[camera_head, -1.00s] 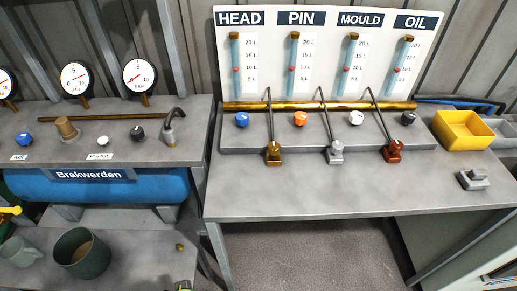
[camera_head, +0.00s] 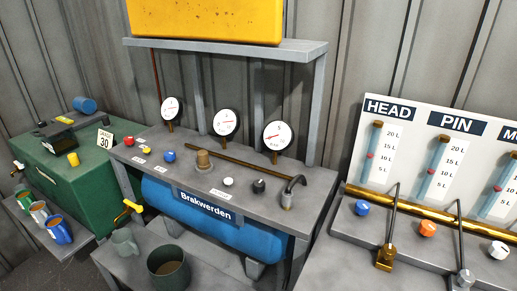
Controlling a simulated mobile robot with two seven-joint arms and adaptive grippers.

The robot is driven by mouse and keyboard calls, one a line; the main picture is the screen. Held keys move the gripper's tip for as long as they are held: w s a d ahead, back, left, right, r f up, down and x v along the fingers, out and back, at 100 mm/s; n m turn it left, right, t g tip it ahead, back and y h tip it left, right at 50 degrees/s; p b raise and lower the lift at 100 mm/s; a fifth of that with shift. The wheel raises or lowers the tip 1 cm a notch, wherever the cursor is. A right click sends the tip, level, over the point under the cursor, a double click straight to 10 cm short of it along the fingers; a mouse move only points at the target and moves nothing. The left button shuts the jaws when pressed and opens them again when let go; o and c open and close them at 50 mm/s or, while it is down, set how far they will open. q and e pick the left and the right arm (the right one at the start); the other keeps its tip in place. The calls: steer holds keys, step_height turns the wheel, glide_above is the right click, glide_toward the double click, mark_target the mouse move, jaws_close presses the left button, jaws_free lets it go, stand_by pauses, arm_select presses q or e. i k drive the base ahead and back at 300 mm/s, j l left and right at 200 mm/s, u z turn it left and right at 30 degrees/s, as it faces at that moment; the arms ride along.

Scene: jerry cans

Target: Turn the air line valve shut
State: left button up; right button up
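I cannot tell from the picture which of the two is the air line valve. Three round dial gauges (camera_head: 224,122) stand at the back of the bench. Neither of my grippers is in view.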

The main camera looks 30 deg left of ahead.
mark_target(170, 156)
steer(key=u, duration=1.4)
